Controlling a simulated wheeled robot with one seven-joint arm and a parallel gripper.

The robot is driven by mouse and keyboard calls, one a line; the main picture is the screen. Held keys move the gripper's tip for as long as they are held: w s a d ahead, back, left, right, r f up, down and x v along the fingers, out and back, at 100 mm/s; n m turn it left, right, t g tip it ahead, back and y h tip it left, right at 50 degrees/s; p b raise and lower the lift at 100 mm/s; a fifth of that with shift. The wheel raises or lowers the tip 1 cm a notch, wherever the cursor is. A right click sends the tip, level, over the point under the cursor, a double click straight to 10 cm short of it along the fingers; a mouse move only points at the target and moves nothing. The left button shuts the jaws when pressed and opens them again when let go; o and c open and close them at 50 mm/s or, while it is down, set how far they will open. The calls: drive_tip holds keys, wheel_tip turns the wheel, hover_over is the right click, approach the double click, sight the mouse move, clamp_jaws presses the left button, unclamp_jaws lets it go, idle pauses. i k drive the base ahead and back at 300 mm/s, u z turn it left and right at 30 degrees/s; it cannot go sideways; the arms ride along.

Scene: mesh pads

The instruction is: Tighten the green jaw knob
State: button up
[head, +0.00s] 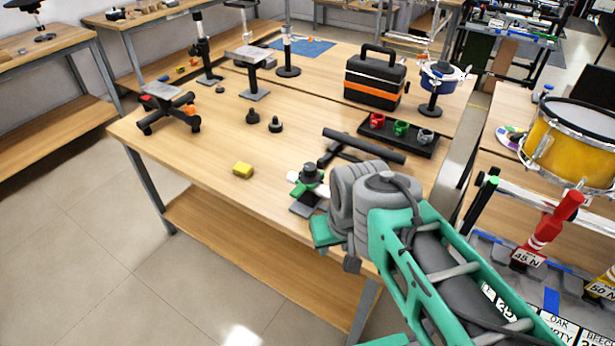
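A dark knobbed part with green around it (311,176) is near the front edge of the wooden table, just left of my wrist; I cannot tell if this is the green jaw knob. White pieces and a dark grey plate (304,206) show beside and below it. A small green piece (401,128) sits between a red piece (377,120) and a grey piece (425,136) in a black tray (366,131). My green and grey arm reaches in from the lower right. My wrist hides most of my gripper, so its fingers and their contact are unclear.
A black bar on a stand (363,146) lies behind my wrist. A black and orange case (375,78) stands behind. Front-left tabletop is clear. A yellow drum (570,142) is right.

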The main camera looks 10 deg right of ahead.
sight(309, 168)
drive_tip(key=u, duration=1.5)
drive_tip(key=i, duration=0.95)
drive_tip(key=z, duration=2.4)
